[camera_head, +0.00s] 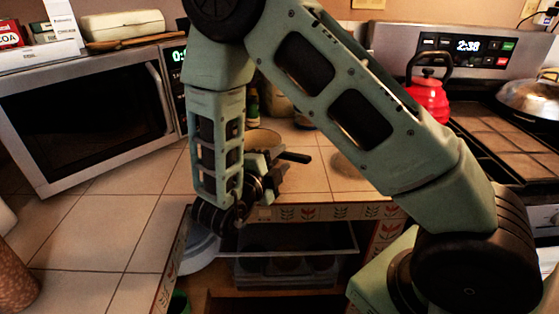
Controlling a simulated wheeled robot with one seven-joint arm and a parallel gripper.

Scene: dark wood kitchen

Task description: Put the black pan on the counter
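My arm reaches down over the front edge of the tiled counter (105,232), and my gripper (268,178) is at its end, near that edge. Its fingers are small and dark here, partly hidden by my wrist, so I cannot tell whether they are open or shut. No whole black pan is clearly visible.
A microwave (85,115) stands at the left. A red kettle (428,98) and a lidded pan (530,95) are on the stove at the right. Below the counter edge is an open space with a clear-fronted container (285,268). The left counter tiles are mostly free.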

